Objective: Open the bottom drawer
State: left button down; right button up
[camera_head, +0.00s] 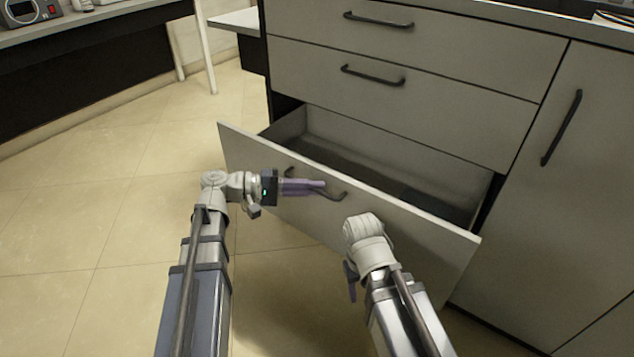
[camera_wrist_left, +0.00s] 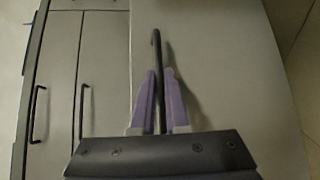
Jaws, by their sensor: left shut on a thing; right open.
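The bottom drawer (camera_head: 420,228) of the grey cabinet stands pulled out, with its empty-looking inside (camera_head: 375,165) showing behind the front panel. Its dark bar handle (camera_head: 335,196) is on the front panel. My left gripper (camera_head: 318,186) is at that handle, and in the left wrist view its two purple fingers (camera_wrist_left: 160,100) are shut around the handle bar (camera_wrist_left: 156,50). My right gripper (camera_head: 350,280) hangs low in front of the drawer's right part, apart from it; its fingers are mostly hidden behind my right arm.
Two shut drawers with dark handles, the upper (camera_head: 378,19) and the middle (camera_head: 372,75), are above. A cabinet door (camera_head: 570,180) is on the right. A bench (camera_head: 90,20) stands at the far left. The tiled floor (camera_head: 120,200) on the left is clear.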

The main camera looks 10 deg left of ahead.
pick_arm(q)
jog(key=shift+s+a, duration=0.45)
jog(key=shift+s, duration=0.3)
jog(key=shift+s+a, duration=0.4)
jog(key=shift+s, duration=0.35)
pick_arm(e)
jog(key=shift+s+a, duration=0.2)
jog(key=shift+s, duration=0.2)
pick_arm(q)
jog(key=c, duration=1.2)
grip_release()
jog(key=p+v, duration=0.1)
jog(key=v, duration=0.6)
jog(key=shift+a, duration=0.4)
pick_arm(e)
jog(key=shift+r, duration=0.5)
pick_arm(q)
jog(key=shift+s+d, duration=0.1)
